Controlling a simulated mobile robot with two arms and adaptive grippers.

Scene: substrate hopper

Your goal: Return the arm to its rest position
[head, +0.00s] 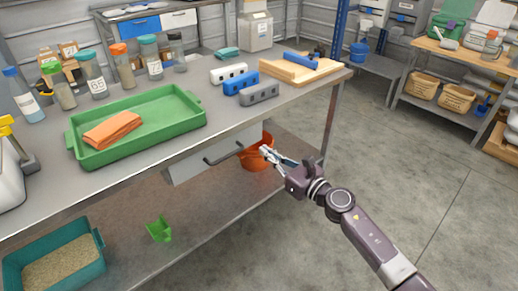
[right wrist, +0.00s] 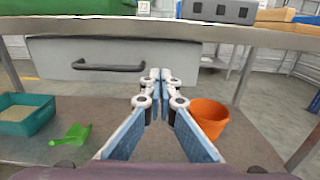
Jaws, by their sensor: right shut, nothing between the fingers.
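My right arm reaches in from the lower right in the head view. Its gripper (head: 268,155) is shut and empty in front of the workbench's drawer side, near the bench's right end. In the right wrist view the gripper's fingers (right wrist: 160,76) meet at their tips with nothing between them. The drawer (right wrist: 110,60) with its dark handle is ahead and to the left of the fingers in that view; the drawer looks shut. My left gripper does not show in either view.
The bench top (head: 185,160) holds a green tray (head: 165,142) with an orange cloth, several jars and a wooden board (head: 275,70). An orange bucket (right wrist: 208,118), a green scoop (right wrist: 72,138) and a teal bin (right wrist: 25,122) are on the lower shelf. Open floor (head: 400,150) lies right.

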